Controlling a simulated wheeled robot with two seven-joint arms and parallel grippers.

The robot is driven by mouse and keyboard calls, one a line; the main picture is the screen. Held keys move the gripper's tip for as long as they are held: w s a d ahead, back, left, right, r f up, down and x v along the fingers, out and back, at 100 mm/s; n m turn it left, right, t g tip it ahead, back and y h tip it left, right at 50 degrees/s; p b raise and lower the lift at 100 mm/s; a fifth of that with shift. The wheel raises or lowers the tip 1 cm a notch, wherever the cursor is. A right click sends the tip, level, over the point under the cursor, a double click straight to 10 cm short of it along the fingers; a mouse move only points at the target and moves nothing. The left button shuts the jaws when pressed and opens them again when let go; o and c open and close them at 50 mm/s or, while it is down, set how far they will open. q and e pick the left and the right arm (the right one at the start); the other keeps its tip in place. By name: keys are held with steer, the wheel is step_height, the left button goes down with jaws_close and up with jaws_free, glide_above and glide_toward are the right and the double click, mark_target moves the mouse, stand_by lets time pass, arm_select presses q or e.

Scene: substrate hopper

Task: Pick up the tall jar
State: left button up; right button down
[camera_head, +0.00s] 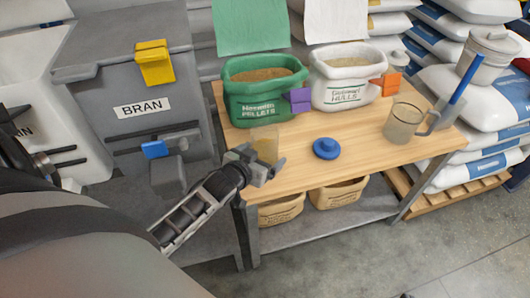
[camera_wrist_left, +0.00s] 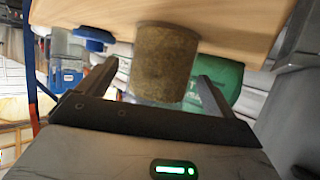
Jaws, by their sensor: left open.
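The tall jar (camera_head: 265,147) is a clear vessel with tan-brown contents. It stands at the left end of the wooden table, partly hidden behind my left gripper (camera_head: 270,168) in the head view. In the left wrist view the jar (camera_wrist_left: 163,65) shows between the two fingers of my left gripper (camera_wrist_left: 155,78). The fingers are open, with a visible gap on each side of the jar. My right gripper is not in view.
On the table (camera_head: 355,165) are a blue lid (camera_head: 326,148), a clear pitcher (camera_head: 403,122), a green pellet bag (camera_head: 262,95) and a white hulls bag (camera_head: 345,80). A grey BRAN bin (camera_head: 120,70) stands left. Tan bags (camera_head: 338,194) sit on the lower shelf.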

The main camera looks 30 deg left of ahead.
arm_select(q)
steer(key=shift+x, duration=1.05)
steer(key=shift+c, duration=0.3)
steer(key=c, duration=1.2)
steer(key=shift+r, duration=0.15)
